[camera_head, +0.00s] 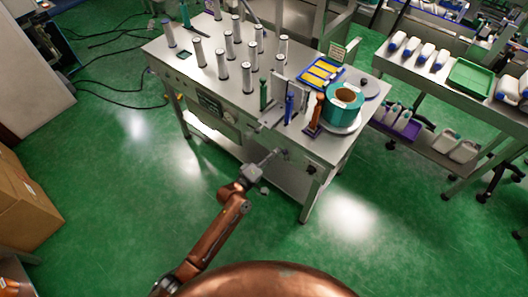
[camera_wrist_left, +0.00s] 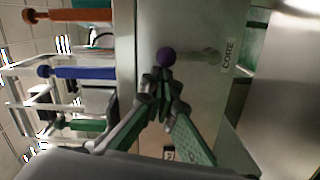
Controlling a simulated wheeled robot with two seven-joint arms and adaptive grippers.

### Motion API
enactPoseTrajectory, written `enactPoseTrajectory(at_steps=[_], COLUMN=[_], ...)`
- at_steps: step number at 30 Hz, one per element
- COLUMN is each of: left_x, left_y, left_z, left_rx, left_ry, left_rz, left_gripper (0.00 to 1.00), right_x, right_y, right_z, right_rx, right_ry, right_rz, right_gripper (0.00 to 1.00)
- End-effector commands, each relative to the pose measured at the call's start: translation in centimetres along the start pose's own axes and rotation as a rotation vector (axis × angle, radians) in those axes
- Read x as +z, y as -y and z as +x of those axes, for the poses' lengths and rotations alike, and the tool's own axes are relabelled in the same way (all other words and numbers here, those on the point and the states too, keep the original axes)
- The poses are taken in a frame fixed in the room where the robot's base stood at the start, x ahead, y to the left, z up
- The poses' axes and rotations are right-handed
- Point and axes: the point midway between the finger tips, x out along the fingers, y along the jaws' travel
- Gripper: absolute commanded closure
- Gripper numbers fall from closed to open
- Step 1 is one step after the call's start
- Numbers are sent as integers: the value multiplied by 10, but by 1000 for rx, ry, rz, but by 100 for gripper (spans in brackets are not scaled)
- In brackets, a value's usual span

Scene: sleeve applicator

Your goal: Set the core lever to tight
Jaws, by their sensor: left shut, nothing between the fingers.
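The core lever (camera_wrist_left: 192,58) shows in the left wrist view as a pale arm with a purple ball knob (camera_wrist_left: 165,56). It lies across the metal front panel, beside a label reading CORE (camera_wrist_left: 229,55). My left gripper (camera_wrist_left: 162,78) is shut and empty, its fingertips just beside the knob; I cannot tell whether they touch it. In the head view the left gripper (camera_head: 279,153) is at the front of the steel table, below its top edge. The lever is too small to make out there. My right gripper is not in view.
The steel table (camera_head: 180,85) carries several white cylinders, a teal roll (camera_head: 343,99), a yellow-and-blue tray (camera_head: 322,73), and upright green, blue and brown handles near the front edge. A second bench (camera_head: 440,85) stands at the right. The green floor before the table is clear.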

Motion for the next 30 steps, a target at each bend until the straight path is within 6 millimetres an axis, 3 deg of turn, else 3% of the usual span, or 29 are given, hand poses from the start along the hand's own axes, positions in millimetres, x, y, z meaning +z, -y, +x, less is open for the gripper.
enactPoseTrajectory(at_steps=[6,20,23,29,30], left_x=[10,10,3,-29,-25], left_y=[-3,-2,-2,0,0], left_z=[7,6,4,-8,-20], left_rx=[2,1,1,0,-3], left_ry=[17,16,15,15,17], left_rz=[28,28,30,35,30], left_gripper=[100,100,100,100,100], right_x=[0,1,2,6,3], right_y=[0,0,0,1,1], right_z=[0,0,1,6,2], right_rx=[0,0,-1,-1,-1], right_ry=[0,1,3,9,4], right_rz=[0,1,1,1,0], right_gripper=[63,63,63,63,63])
